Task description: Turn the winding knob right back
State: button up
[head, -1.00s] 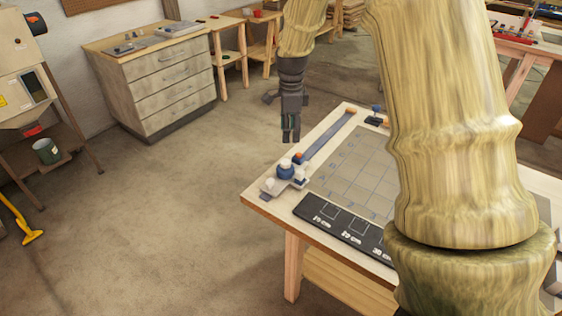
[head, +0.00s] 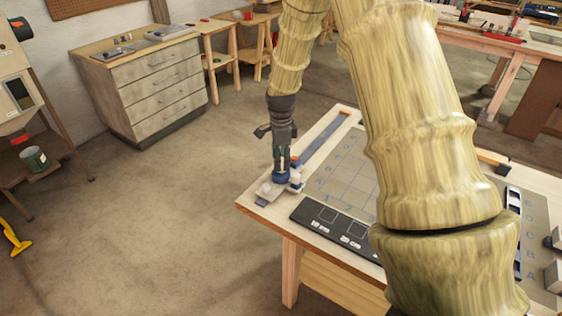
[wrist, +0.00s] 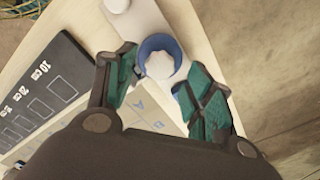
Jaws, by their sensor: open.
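The winding knob (head: 281,178) is blue, at the near left corner of the workbench (head: 262,205), at the end of a long blue-grey strip (head: 323,141). In the wrist view the knob (wrist: 147,44) is a blue round body with a white ribbed top. My gripper (head: 282,166) points down just over it and partly hides it in the head view. In the wrist view my open gripper (wrist: 157,78) has one green-padded finger on each side of the knob. I cannot tell whether either pad touches it.
A white round fitting (wrist: 117,4) is close to the knob. A dark panel with white marks (head: 335,227) lies on the bench beside a lettered grid (head: 352,172). A drawer cabinet (head: 150,88) stands behind on the left. The floor left of the bench is free.

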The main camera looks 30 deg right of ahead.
jog(key=shift+f, duration=1.25)
jog(key=c, duration=1)
